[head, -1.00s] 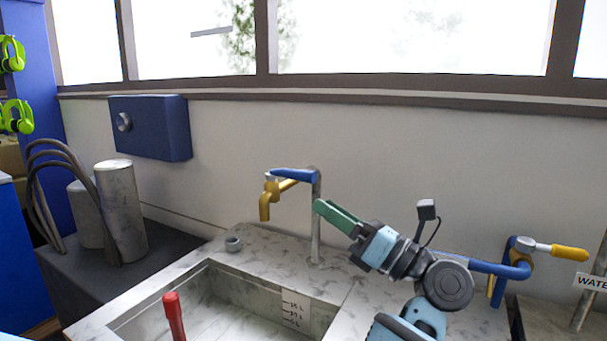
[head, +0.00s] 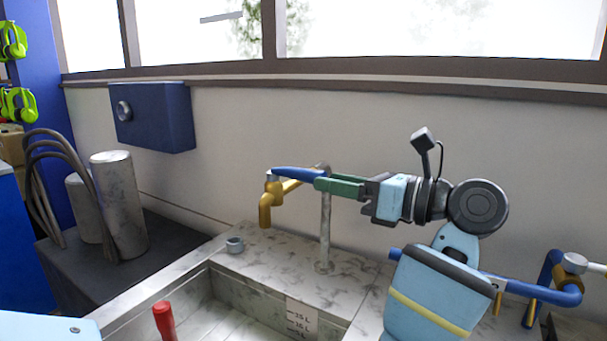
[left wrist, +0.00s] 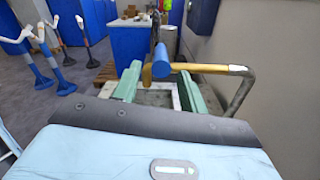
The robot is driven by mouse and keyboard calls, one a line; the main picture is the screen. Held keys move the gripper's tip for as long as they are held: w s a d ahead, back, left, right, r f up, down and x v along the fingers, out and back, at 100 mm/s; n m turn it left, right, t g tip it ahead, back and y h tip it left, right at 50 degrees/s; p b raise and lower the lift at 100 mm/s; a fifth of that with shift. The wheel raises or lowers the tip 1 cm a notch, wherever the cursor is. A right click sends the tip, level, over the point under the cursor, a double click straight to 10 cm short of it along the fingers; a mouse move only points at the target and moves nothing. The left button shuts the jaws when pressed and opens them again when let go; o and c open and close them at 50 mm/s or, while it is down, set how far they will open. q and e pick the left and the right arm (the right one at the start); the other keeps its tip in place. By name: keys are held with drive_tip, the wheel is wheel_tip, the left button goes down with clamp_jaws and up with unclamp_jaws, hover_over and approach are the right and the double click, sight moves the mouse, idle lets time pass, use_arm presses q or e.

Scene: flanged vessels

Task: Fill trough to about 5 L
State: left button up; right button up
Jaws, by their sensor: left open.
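The stone trough (head: 232,295) is at the bottom centre in the head view. A white scale plate (head: 300,318) with litre marks is on its inner wall. No water surface is clear in the part I see. A yellow tap spout (head: 266,208) hangs over its back edge, and no stream shows. The tap's blue lever (head: 295,174) points along the pipe; it also shows in the left wrist view (left wrist: 161,60). My left gripper (head: 318,184) is open, its green fingers on either side of the lever. Contact cannot be told. My right gripper is not in view.
A red handle (head: 164,320) stands up at the trough. A small grey cup-like piece (head: 235,245) sits on the rim. A second blue pipe with a valve (head: 572,264) is at the right. A blue wall box (head: 152,117) and grey cylinders (head: 118,205) are at the left.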

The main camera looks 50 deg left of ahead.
sight(292, 174)
use_arm(q)
drive_tip(key=p+x, duration=0.1)
drive_tip(key=x, duration=0.5)
drive_tip(key=shift+a, duration=0.4)
drive_tip(key=shift+c, duration=0.2)
clamp_jaws()
